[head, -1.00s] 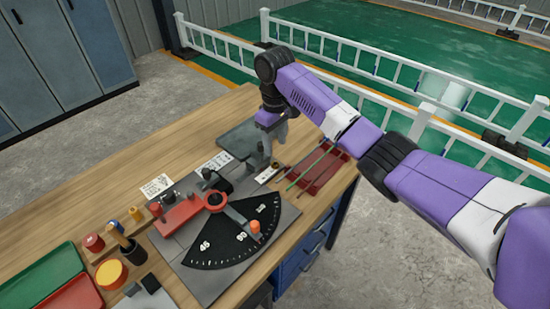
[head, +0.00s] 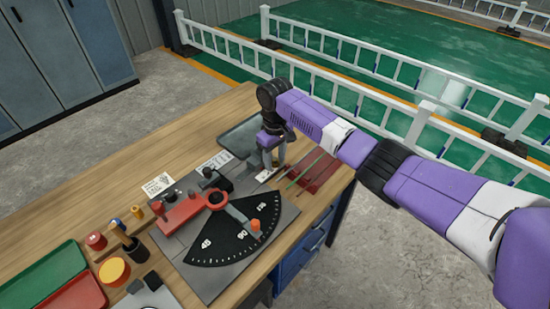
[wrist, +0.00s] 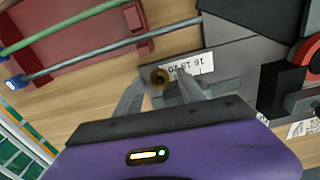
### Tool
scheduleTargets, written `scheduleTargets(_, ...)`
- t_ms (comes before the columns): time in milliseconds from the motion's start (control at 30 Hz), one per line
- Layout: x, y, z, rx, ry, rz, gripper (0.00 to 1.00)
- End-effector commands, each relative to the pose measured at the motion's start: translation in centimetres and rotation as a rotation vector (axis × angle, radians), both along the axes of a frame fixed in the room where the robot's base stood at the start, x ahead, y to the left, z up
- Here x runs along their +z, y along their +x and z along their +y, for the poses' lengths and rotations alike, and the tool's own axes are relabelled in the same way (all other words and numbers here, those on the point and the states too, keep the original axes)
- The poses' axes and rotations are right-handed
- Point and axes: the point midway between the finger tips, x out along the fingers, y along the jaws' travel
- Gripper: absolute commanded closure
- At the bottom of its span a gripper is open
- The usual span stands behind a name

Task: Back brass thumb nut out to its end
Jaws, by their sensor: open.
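The brass thumb nut (wrist: 160,76) is a small round brass piece with a dark centre in the wrist view. It sits next to a white scale label (wrist: 188,66) with printed numbers. My gripper (wrist: 164,76) is open, with one grey finger on each side of the nut. I cannot tell whether either finger touches it. In the head view my gripper (head: 271,160) points down at the far right end of the grey fixture plate (head: 283,214), and I cannot make out the nut there.
A dark red rack (head: 322,174) with long rods lies right of my gripper. A grey tray (head: 238,137) stands behind it. A black angle dial (head: 226,243) with an orange-knobbed lever is in front. Red and green trays (head: 42,275) lie at left. The table's back left is clear.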

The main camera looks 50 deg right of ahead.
Motion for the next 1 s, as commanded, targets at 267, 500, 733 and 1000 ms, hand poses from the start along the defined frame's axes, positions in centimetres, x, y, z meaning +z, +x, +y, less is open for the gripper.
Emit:
scheduleTargets(267, 0.03, 0.01, 0.01, 0.0, 0.0, 0.0, 0.93)
scheduleTargets(500, 0.06, 0.01, 0.02, 0.004, 0.0, 0.0, 1.0)
scheduleTargets(733, 0.08, 0.0, 0.05, 0.061, 0.002, 0.0, 1.0)
scheduleTargets(1000, 0.12, 0.0, 0.11, 0.249, 0.002, 0.001, 1.0)
